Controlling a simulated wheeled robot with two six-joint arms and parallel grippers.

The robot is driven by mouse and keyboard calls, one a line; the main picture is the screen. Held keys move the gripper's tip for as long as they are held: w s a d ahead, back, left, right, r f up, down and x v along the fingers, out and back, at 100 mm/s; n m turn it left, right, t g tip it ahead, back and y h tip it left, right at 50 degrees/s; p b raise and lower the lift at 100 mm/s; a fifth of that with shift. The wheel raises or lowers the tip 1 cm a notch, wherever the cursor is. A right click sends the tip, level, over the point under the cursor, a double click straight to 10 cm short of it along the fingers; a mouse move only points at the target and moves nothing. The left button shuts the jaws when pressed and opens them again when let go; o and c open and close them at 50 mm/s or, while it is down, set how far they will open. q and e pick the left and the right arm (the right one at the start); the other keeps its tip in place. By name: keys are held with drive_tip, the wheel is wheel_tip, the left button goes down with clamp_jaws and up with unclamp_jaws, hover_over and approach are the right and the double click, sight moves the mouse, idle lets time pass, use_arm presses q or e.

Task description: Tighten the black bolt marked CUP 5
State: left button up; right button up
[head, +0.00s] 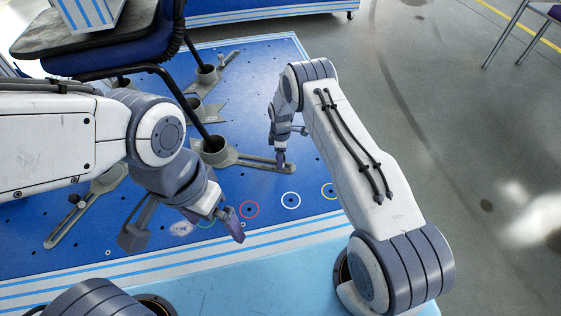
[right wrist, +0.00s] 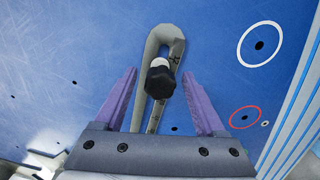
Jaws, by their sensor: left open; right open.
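In the right wrist view a black bolt head (right wrist: 160,82) on a pale shank stands in the rounded end of a grey slotted foot clamp (right wrist: 166,34). My right gripper (right wrist: 159,76) is open, with its purple fingers on either side of the bolt and a gap to each. No CUP 5 marking is readable. In the head view my right gripper (head: 284,160) is over the end of the clamp (head: 240,158) and hides the bolt. My left gripper (head: 185,228) is open and empty above the platform's front left.
The blue platform (head: 170,240) has holes and coloured rings, including red (head: 249,209) and white (head: 291,200). A chair (head: 130,45) stands on it with its legs in grey cups. Another clamp (head: 62,222) with a dark knob lies left.

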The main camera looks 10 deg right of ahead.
drive_tip(key=shift+n, duration=0.7)
drive_tip(key=n, duration=0.4)
clamp_jaws()
drive_tip(key=m, duration=0.4)
unclamp_jaws()
